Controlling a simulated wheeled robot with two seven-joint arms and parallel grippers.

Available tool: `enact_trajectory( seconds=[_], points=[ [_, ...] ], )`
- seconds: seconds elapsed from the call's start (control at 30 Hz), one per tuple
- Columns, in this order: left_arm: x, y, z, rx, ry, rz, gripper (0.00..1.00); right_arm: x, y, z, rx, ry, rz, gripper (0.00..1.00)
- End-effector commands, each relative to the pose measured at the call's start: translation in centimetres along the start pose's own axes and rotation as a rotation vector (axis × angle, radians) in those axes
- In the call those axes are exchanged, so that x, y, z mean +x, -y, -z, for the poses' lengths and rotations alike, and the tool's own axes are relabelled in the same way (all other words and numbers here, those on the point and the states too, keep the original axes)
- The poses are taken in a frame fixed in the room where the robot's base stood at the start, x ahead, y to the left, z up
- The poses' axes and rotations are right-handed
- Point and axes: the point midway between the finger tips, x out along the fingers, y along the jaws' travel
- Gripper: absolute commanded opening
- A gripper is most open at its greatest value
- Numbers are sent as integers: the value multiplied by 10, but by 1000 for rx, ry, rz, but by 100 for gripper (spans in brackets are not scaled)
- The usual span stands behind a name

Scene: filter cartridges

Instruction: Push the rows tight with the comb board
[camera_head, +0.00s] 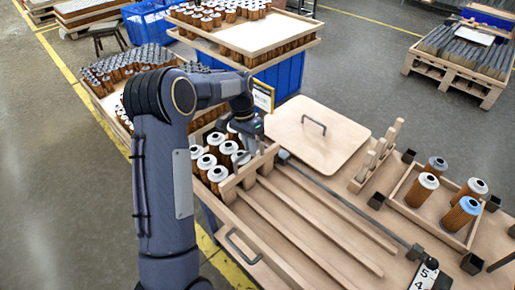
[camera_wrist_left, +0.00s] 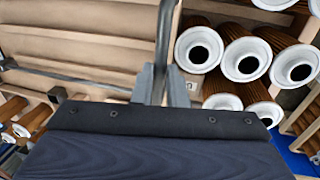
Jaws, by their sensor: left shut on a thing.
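The comb board (camera_head: 248,172) is a pale wooden piece with upright blocks, standing at the right edge of the group of filter cartridges (camera_head: 210,160). The cartridges are brown with white ring tops and dark holes. They also show at upper right in the left wrist view (camera_wrist_left: 246,60). My left gripper (camera_head: 250,138) is low at the comb board, beside the cartridges. In the left wrist view its fingertips (camera_wrist_left: 160,84) are closed around a dark bar that appears to be the comb board's handle. The arm hides part of the cartridges. My right gripper is not in view.
A wooden lid with a handle (camera_head: 330,140) lies behind the rails (camera_head: 310,222). A pegged wooden rack (camera_head: 375,158) and a shallow tray (camera_head: 408,208) with several cartridges stand on the right. A long dark rod (camera_head: 345,200) crosses the bench.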

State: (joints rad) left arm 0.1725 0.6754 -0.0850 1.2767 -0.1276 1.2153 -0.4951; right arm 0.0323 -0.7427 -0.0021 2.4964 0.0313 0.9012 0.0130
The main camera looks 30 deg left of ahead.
Motion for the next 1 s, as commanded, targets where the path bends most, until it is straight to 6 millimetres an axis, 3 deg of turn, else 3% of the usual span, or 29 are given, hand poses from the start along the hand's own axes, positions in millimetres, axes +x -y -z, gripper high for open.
enact_trajectory(
  seconds=[0.37, 0.4, 0.53, 0.83, 1.0],
  points=[
    [-2, 3, 1, -1, -4, 4, 0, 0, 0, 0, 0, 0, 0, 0],
    [-2, 3, 1, -1, -4, 4, 16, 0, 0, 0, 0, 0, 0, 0],
    [-1, 3, 1, -1, -3, 3, 33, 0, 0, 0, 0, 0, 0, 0],
    [-2, 2, 1, 0, -3, 1, 34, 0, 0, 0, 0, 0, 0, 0],
    [-20, 2, 1, -1, -5, 3, 34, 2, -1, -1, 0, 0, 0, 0]
  ],
)
